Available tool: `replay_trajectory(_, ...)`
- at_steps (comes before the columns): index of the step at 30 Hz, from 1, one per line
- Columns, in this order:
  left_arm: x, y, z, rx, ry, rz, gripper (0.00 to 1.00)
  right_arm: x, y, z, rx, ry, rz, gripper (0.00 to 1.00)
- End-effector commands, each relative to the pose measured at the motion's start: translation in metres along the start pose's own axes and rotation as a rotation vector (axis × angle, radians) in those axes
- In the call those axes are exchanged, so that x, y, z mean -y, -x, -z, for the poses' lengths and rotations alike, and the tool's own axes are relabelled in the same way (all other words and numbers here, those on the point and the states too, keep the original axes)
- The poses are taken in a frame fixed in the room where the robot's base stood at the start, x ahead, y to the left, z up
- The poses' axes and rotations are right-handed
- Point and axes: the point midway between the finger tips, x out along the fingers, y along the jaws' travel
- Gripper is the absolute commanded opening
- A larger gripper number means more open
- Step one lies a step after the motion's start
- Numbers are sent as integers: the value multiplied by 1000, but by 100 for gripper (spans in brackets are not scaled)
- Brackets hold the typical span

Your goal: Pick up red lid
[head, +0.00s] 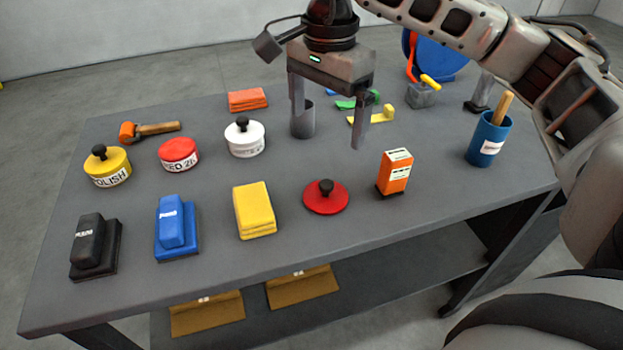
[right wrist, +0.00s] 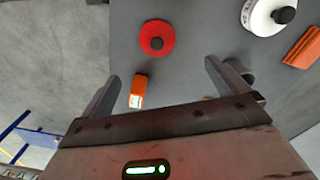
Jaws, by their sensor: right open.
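The red lid (head: 326,198) is a flat red disc with a black knob, lying on the grey table near its front edge. It also shows in the right wrist view (right wrist: 157,38), beyond the fingertips. My right gripper (head: 329,145) is open and empty, pointing down above the table, behind the lid in the head view. In the right wrist view its fingers (right wrist: 171,80) are spread wide, apart from the lid. A red tin (head: 178,154) without a knob stands to the left on the table. My left gripper is not in view.
An orange and white box (head: 395,173) stands just right of the lid, and a yellow folded cloth (head: 254,210) lies to its left. A grey cylinder (head: 303,120) stands by the gripper's left finger. A blue cup (head: 489,139) stands at the right.

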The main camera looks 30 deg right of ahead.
Motion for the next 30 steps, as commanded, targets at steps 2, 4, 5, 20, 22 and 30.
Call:
replay_trajectory(2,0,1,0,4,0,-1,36,-2,-16,1,-1,0,-7,99)
replay_trajectory(4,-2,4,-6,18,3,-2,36,-2,-32,1,-2,0,-7,99)
replay_trajectory(5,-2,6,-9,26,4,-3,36,-2,-38,1,0,0,-7,99)
replay_trajectory(20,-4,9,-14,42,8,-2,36,0,-101,2,-1,0,-3,99)
replay_trajectory(22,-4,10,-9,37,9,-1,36,1,-110,4,-1,-1,-5,99)
replay_trajectory(30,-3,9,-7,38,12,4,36,4,-145,7,-1,1,-3,99)
